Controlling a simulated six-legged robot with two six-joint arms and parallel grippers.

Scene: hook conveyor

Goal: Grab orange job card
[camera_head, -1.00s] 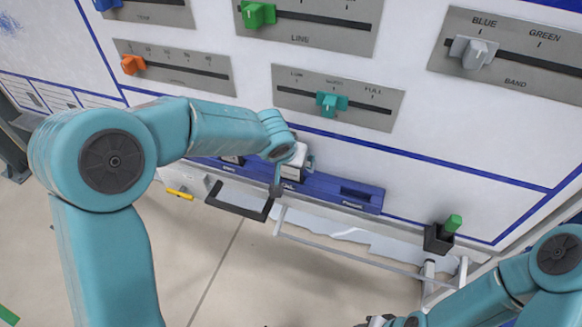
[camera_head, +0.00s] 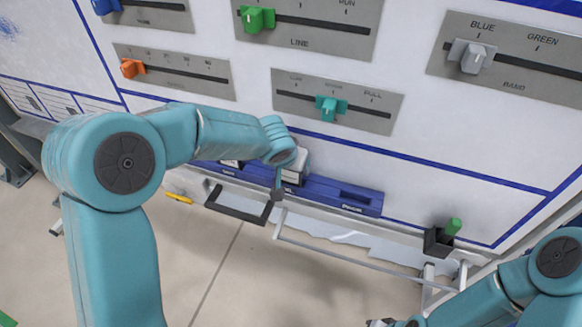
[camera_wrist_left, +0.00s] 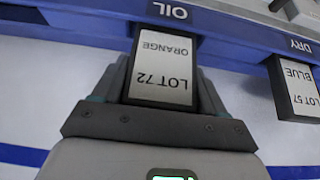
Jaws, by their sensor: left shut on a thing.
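The orange job card, a white card in a dark holder reading "LOT 72 ORANGE" (camera_wrist_left: 160,68), sits in the slot marked OIL of the blue rack (camera_wrist_left: 228,30). It reads upside down in the left wrist view. My left gripper (camera_wrist_left: 158,92) is shut on this card, with a finger along each side. In the head view my left gripper (camera_head: 284,178) is at the middle of the blue rack (camera_head: 325,192) and partly hides the card. My right gripper (camera_head: 380,322) barely shows at the bottom edge, and its fingers cannot be made out.
A second card reading "LOT 57 BLUE" (camera_wrist_left: 300,92) sits in the neighbouring DRY slot. Slider panels with an orange knob (camera_head: 132,69) and a teal knob (camera_head: 330,106) are above the rack. A black holder with a green handle (camera_head: 452,228) is at the right.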

